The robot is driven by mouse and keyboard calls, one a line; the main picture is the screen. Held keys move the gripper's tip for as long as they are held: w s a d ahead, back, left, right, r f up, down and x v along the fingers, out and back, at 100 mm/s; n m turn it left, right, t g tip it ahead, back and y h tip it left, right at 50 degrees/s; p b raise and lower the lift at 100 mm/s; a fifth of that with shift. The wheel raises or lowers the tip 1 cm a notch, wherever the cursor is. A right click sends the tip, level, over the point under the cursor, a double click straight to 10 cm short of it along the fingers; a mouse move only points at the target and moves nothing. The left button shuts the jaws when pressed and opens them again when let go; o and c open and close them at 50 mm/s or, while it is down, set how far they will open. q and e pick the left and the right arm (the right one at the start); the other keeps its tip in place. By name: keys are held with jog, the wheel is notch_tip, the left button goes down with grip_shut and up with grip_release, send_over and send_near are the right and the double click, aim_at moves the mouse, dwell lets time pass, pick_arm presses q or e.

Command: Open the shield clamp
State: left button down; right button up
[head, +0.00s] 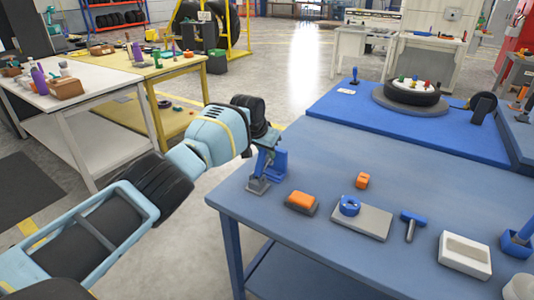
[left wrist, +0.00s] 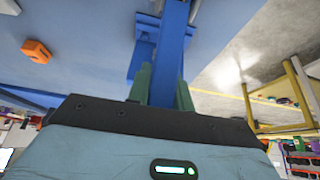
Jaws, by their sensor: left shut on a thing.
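The shield clamp (head: 279,166) stands at the left edge of the blue table, a blue upright piece with a grey metal part at its foot. My left gripper (head: 268,141) is at the top of the clamp, reaching in from the left. In the left wrist view, the green fingers of my left gripper (left wrist: 164,72) are shut on the clamp's long blue handle (left wrist: 173,40), one finger on each side. The blue base of the clamp (left wrist: 142,57) shows behind the handle. My wrist hides part of the clamp's top in the head view. My right gripper is not in view.
On the blue table (head: 300,240) are an orange-topped block (head: 302,202), a grey plate with a blue ring (head: 349,205), a small orange block (head: 362,181), a blue T-handle tool (head: 412,223) and a white box (head: 465,254). A tyre (head: 412,95) lies behind. Free floor lies left of the table.

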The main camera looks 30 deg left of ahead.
aim_at(261, 152)
pick_arm(q)
jog(key=shift+f, duration=0.1)
dwell(0.4)
jog(key=c, duration=1.2)
grip_release()
jog(key=shift+w, duration=0.15)
jog(key=shift+c, duration=0.2)
jog(key=shift+s+r, duration=0.2)
jog(key=shift+r, duration=0.2)
jog(key=p+v, duration=0.2)
jog(key=v, duration=0.4)
jog(key=shift+w+r+p, duration=0.1)
jog(key=shift+p, duration=0.25)
jog(key=shift+s+r, duration=0.25)
jog(key=shift+r, duration=0.1)
